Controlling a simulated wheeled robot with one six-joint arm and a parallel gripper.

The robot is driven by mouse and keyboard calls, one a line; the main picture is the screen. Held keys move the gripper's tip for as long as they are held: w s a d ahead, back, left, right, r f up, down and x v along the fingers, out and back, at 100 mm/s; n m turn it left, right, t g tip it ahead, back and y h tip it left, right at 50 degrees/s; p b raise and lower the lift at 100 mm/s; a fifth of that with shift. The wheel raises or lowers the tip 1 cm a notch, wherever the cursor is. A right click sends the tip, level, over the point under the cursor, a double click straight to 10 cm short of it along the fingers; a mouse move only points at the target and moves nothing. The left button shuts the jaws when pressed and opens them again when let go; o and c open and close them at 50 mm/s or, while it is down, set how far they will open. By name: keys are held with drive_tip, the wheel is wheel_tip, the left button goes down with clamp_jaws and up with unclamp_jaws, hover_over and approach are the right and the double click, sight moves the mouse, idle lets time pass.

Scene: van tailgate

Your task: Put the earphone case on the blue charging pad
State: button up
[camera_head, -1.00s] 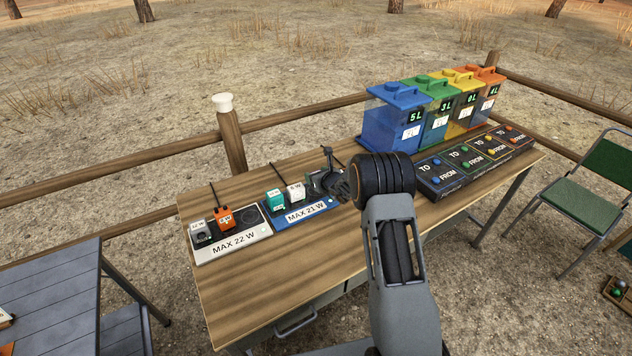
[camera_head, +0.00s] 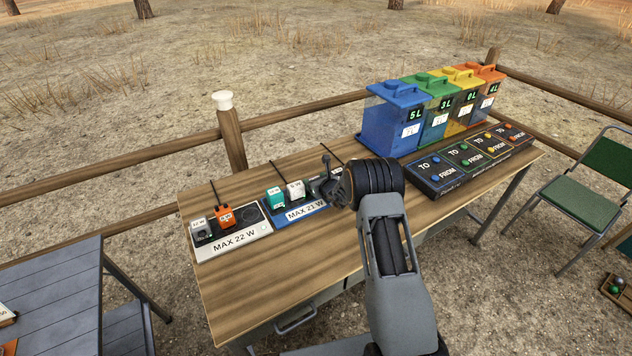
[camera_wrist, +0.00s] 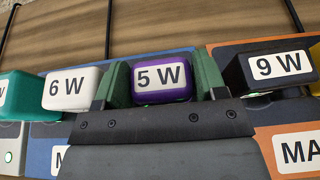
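The blue charging pad (camera_head: 328,207), labelled MAX 21 W, lies on the wooden table; it also shows in the wrist view (camera_wrist: 42,138). A teal block (camera_head: 274,198) and a white 6 W block (camera_head: 296,190) stand on its left part. My gripper (camera_head: 327,186) is over its right part. In the wrist view my gripper's green fingers (camera_wrist: 163,84) flank a rounded purple case (camera_wrist: 162,82) marked 5 W, with no clear gap at its sides. This is likely the earphone case. Whether its underside touches the pad is hidden.
Left is a white MAX 22 W pad (camera_head: 260,232) with a grey block and an orange block (camera_head: 226,216). Right is an orange pad (camera_wrist: 285,135) with a black 9 W block (camera_wrist: 268,70). Coloured tanks (camera_head: 395,120) and a dark control panel (camera_head: 440,190) stand further right.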

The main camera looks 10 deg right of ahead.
drive_tip(key=shift+o, duration=0.5)
drive_tip(key=shift+r, duration=0.15)
drive_tip(key=shift+r+p, duration=0.2)
drive_tip(key=shift+p, duration=0.2)
drive_tip(key=b+v, duration=0.2)
drive_tip(key=v, duration=0.9)
drive_tip(key=shift+s, duration=0.25)
drive_tip(key=s+a+r+n+g+y, duration=0.2)
drive_tip(key=s+a+r+n+g, duration=0.2)
drive_tip(key=s+a+r+n, duration=0.4)
drive_tip(key=s+a+r+n+g+y, duration=0.2)
drive_tip(key=s+a+r+n+g, duration=0.3)
drive_tip(key=s+n, duration=0.65)
drive_tip(key=s+d+r+n+h, duration=0.3)
drive_tip(key=s+d+n+h, duration=0.5)
drive_tip(key=n, duration=0.5)
drive_tip(key=s+d, duration=0.2)
drive_tip(key=s, duration=0.1)
drive_tip(key=shift+s+r, duration=0.25)
drive_tip(key=shift+s, duration=0.15)
